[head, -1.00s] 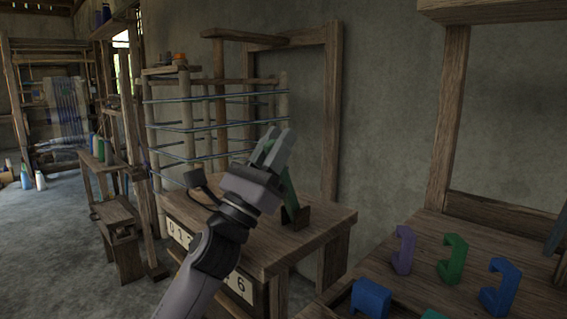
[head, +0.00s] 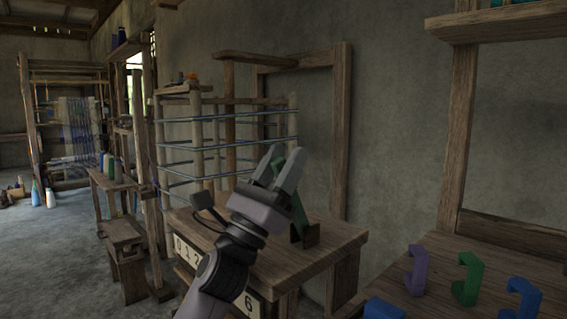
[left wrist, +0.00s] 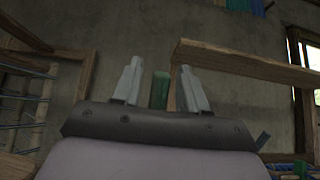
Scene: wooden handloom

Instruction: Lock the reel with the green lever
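The green lever (head: 299,212) stands tilted in a dark wooden bracket on a small wooden table. My left gripper (head: 284,165) is in front of its upper part in the head view and hides some of it. The gripper's two grey fingers are apart. In the left wrist view the green lever (left wrist: 160,90) shows upright between the open fingers (left wrist: 158,85); I cannot tell whether they touch it. The reel (head: 195,150), pale posts wound with blue yarn, stands behind the table. My right gripper is not in view.
The table (head: 335,240) has number plates on its front and a dark handle (head: 203,201) at its left. A bench at right holds purple (head: 416,270), green (head: 467,278) and blue (head: 524,298) hook-shaped pieces. A wooden frame (head: 343,130) stands against the wall.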

